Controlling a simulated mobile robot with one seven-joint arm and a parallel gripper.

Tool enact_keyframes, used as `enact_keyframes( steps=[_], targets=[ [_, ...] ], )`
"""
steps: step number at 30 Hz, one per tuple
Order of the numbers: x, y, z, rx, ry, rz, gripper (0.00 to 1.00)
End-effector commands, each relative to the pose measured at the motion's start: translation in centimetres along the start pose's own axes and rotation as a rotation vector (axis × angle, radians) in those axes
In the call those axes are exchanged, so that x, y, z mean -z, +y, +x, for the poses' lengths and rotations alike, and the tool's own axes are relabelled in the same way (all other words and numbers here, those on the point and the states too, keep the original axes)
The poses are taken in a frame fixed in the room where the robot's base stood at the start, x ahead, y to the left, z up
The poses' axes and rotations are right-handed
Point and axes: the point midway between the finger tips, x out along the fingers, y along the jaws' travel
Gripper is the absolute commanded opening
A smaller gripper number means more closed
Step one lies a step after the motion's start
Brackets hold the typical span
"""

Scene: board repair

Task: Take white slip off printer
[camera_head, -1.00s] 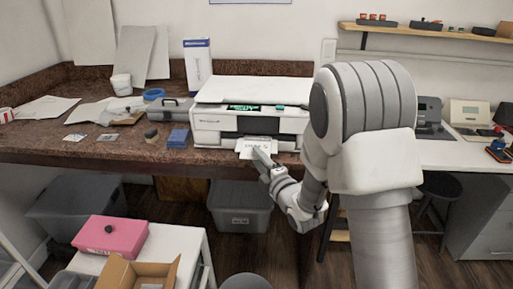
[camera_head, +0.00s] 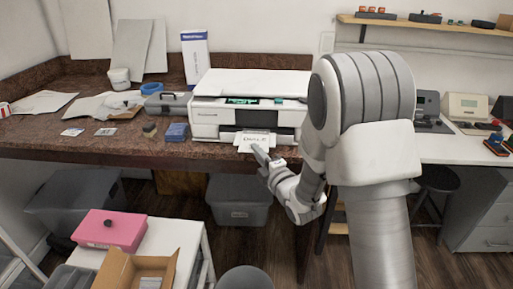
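The white printer (camera_head: 247,97) stands on the brown speckled counter, with a green-lit panel on its front. A white slip (camera_head: 253,140) with dark print sticks out of the printer's front slot and hangs toward the counter's front edge. My gripper (camera_head: 258,153) is at the slip's near edge, just in front of the counter. The fingers are small and seen from the side, so I cannot tell whether they are apart or closed, or whether they touch the slip.
A blue stack (camera_head: 176,132) and a grey case (camera_head: 168,103) sit left of the printer. Loose papers (camera_head: 44,102) lie farther left. Below stand a pink box (camera_head: 109,228) on a white cart, an open carton (camera_head: 135,270) and a grey bin (camera_head: 240,200).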

Motion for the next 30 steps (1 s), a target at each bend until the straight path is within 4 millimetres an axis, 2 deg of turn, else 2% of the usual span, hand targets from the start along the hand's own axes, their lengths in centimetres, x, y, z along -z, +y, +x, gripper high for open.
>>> enact_keyframes(
  steps=[7,17,23,30],
  targets=[
    [0.3,2.1,-0.1,-0.003,0.0,0.001,0.0],
    [0.3,7.3,-0.1,-0.005,-0.001,0.001,0.0],
    [4.5,6.9,-1.5,0.0,0.006,0.004,0.0],
    [11.3,6.9,-4.1,0.0,0.009,0.002,0.0]
  ],
)
